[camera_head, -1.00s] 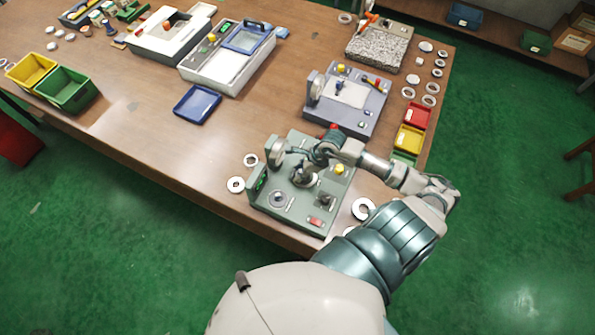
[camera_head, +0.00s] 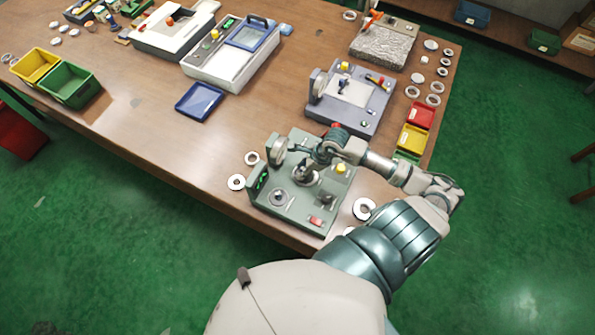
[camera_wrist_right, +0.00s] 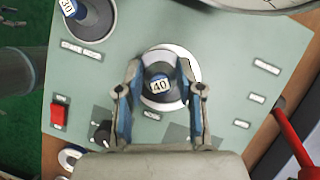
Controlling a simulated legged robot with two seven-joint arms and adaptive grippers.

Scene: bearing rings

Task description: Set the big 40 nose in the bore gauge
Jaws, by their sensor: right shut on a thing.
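The bore gauge (camera_head: 262,208) is a grey-green panel with a round dial, near the table's front edge. My right gripper (camera_wrist_right: 160,88) is shut on the big 40 nose (camera_wrist_right: 159,86), its blue-padded fingers on either side. The nose is dark with a white 40 label and also shows small in the head view (camera_head: 305,172). A pale round ring (camera_wrist_right: 172,50) on the panel surrounds it from above; whether the nose touches or sits in it I cannot tell. A nose labelled 30 (camera_wrist_right: 68,8) stands on another round seat. My left gripper is not in view.
Loose rings (camera_head: 237,182) lie left of the gauge, and another ring (camera_head: 363,208) lies right of it. A second grey fixture (camera_head: 360,120) stands behind. Red (camera_head: 421,115) and yellow (camera_head: 411,139) bins line the right edge. A blue tray (camera_head: 198,102) lies left, with clear table around it.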

